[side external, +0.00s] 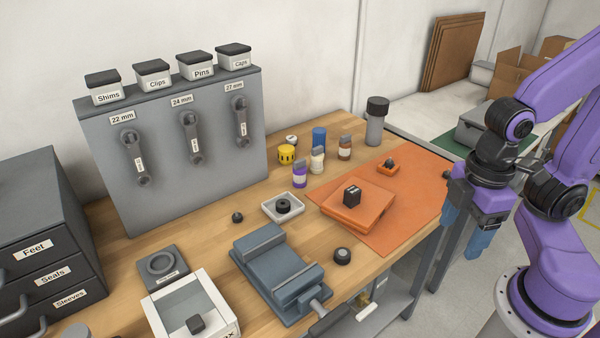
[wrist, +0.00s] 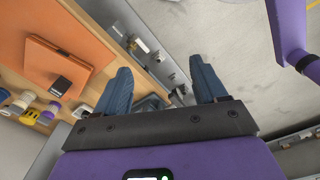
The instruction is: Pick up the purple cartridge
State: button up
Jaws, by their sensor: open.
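The purple cartridge (side external: 299,176) stands upright on the wooden bench in the side view. It is a small purple cylinder with a pale band and a grey top. Blue, brown, white and yellow cylinders stand close behind and beside it. My gripper (side external: 465,230) is off the right edge of the bench, well to the right of the cartridge, pointing down. Its two blue fingers are apart with nothing between them; they also show spread in the wrist view (wrist: 160,66).
A white cartridge (side external: 317,160), a brown one (side external: 345,148), a blue cylinder (side external: 319,138) and a yellow one (side external: 286,155) crowd the cartridge. An orange box (side external: 372,207) on an orange mat (side external: 415,190) lies between it and my gripper. A vise (side external: 262,262) stands in front.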

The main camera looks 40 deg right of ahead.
jog(key=n+t+h, duration=0.9)
jog(key=n+h, duration=0.1)
jog(key=n, duration=0.4)
send_near(300, 168)
jog(key=x, duration=0.7)
jog(key=shift+w+d+f, duration=0.1)
jog(key=shift+w, duration=0.15)
jog(key=shift+f+x, duration=0.15)
jog(key=shift+x, duration=1.2)
jog(key=shift+f+x, duration=0.2)
jog(key=shift+x, duration=1.1)
jog(key=shift+s, duration=0.15)
jog(key=c, duration=1.1)
